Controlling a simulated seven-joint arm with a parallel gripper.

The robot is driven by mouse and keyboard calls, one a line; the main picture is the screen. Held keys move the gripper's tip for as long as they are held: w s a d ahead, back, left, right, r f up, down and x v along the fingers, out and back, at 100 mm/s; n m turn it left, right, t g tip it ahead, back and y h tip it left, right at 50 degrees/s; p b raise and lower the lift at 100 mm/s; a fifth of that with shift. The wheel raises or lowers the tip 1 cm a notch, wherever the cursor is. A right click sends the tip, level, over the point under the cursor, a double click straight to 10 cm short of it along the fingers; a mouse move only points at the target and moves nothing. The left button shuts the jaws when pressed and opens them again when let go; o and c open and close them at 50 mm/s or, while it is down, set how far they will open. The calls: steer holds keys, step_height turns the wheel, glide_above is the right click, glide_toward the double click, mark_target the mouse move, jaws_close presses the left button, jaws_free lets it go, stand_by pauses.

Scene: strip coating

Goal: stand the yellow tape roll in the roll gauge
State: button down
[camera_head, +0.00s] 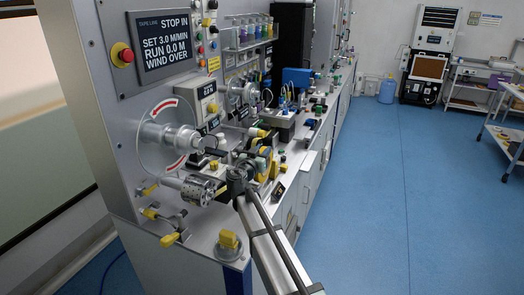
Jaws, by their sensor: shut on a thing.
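The yellow tape roll (266,164) shows as a yellow ring shape just beyond and to the right of my gripper (249,171), over the bench beside the machine. My gripper is shut on it. The jaws and part of the roll are hidden behind the dark end of my arm, so I cannot tell how far the roll is tilted or whether it touches the bench. I cannot clearly pick out the roll gauge among the small fixtures around my gripper.
A tape-line panel with a screen (164,41) and red button (122,55) stands at left. A metal roller (201,190) and a yellow-handled clamp (172,238) lie left of my arm. A yellow knob (229,241) is at the front.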

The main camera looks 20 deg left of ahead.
steer(key=shift+f, duration=3.15)
steer(key=c, duration=0.8)
jaws_free()
steer(key=shift+o, duration=0.2)
steer(key=shift+s, duration=0.1)
steer(key=s, duration=1.3)
steer(key=shift+s, duration=0.35)
